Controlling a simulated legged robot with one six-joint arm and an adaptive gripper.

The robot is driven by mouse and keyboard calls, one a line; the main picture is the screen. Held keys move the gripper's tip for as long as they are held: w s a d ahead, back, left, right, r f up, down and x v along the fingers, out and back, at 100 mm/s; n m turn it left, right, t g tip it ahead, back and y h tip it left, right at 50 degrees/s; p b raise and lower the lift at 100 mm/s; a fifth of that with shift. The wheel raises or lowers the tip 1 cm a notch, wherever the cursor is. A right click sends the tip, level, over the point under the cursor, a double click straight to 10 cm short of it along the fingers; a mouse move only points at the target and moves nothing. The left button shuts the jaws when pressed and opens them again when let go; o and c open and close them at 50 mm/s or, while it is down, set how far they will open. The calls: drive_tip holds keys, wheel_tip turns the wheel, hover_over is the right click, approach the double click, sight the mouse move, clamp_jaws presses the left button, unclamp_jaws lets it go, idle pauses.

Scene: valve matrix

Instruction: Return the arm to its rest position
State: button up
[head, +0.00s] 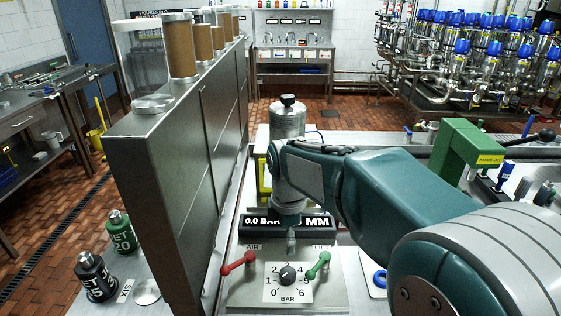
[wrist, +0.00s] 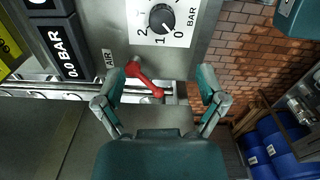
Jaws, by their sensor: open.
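My arm (head: 385,205) reaches from the lower right to the middle of the head view, over the valve panel. I cannot make out the fingers there. In the wrist view my gripper (wrist: 160,75) is open, its two fingers spread apart. The red AIR lever (wrist: 145,80) shows between the fingers, and nothing is clearly held. In the head view the red lever (head: 238,263) is left of the black BAR knob (head: 288,275), and the green lever (head: 318,265) is right of it. The display (head: 262,221) reads 0.0 BAR.
A tall metal partition (head: 180,160) stands close on the left, with brown cylinders (head: 181,45) on top. A green block (head: 470,150) stands at the right. Dark and green weights (head: 95,277) sit at the lower left. Blue barrels (wrist: 285,145) show in the wrist view.

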drive_tip(key=s+d+r+m+t, duration=0.2)
drive_tip(key=s+d+m, duration=0.4)
drive_tip(key=s+m, duration=0.3)
drive_tip(key=s+d+r+m+t, duration=0.2)
drive_tip(key=s+d+m, duration=0.4)
drive_tip(key=s+m, duration=0.4)
drive_tip(key=shift+s+d+t, duration=0.15)
drive_tip(key=shift+d+t, duration=0.15)
drive_tip(key=shift+t, duration=0.5)
